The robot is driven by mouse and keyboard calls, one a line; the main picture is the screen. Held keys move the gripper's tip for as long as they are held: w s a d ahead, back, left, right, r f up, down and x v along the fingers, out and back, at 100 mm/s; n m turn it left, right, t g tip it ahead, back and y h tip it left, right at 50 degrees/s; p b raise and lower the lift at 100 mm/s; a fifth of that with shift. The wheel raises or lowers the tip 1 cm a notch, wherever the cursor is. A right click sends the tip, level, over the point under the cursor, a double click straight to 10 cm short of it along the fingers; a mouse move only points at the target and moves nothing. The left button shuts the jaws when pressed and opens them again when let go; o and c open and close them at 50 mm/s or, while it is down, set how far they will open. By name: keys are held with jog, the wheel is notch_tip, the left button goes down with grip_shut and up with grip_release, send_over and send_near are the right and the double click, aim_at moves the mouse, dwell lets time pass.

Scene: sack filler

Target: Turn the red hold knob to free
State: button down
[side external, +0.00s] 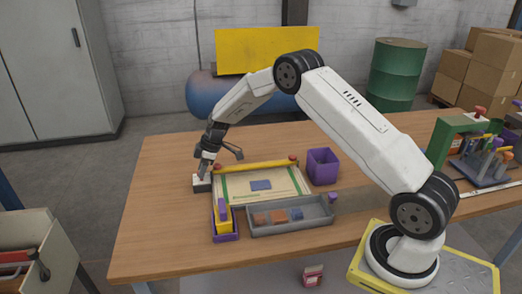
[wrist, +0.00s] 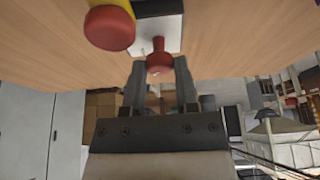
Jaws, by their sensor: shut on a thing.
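The red hold knob (wrist: 159,58) sits between my fingertips in the wrist view, on a small white and dark block. This block (side external: 201,185) is at the left end of the work area in the side view, where my gripper hides the knob. My gripper (side external: 204,175) points down over the block. In the wrist view my gripper (wrist: 159,66) is shut on the knob, one finger on each side. I cannot read any marking that tells the knob's setting.
A yellow bar (side external: 250,165) with red ends lies across a flat sack (side external: 282,190); one red end (wrist: 109,29) is close to the knob. A purple bin (side external: 322,166), grey tray (side external: 262,231) and purple holder (side external: 223,237) stand nearby. The table's left side is clear.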

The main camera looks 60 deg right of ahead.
jog(key=shift+c, duration=1.8)
grip_release()
jog(key=shift+r, duration=0.1)
jog(key=v, duration=0.7)
jog(key=shift+r, duration=0.3)
jog(key=shift+s+d, duration=0.1)
jog(key=shift+s, duration=0.05)
jog(key=s+a+m+h, duration=0.1)
jog(key=s+a+m, duration=0.2)
jog(key=s, duration=0.6)
jog(key=s+a+r+m+h, duration=0.1)
jog(key=s+a+m, duration=0.2)
jog(key=s, duration=0.7)
jog(key=s+a+r+m+h, duration=0.1)
jog(key=s+a+m, duration=0.2)
jog(key=s, duration=0.7)
jog(key=shift+a+g, duration=0.3)
jog(key=shift+a, duration=0.1)
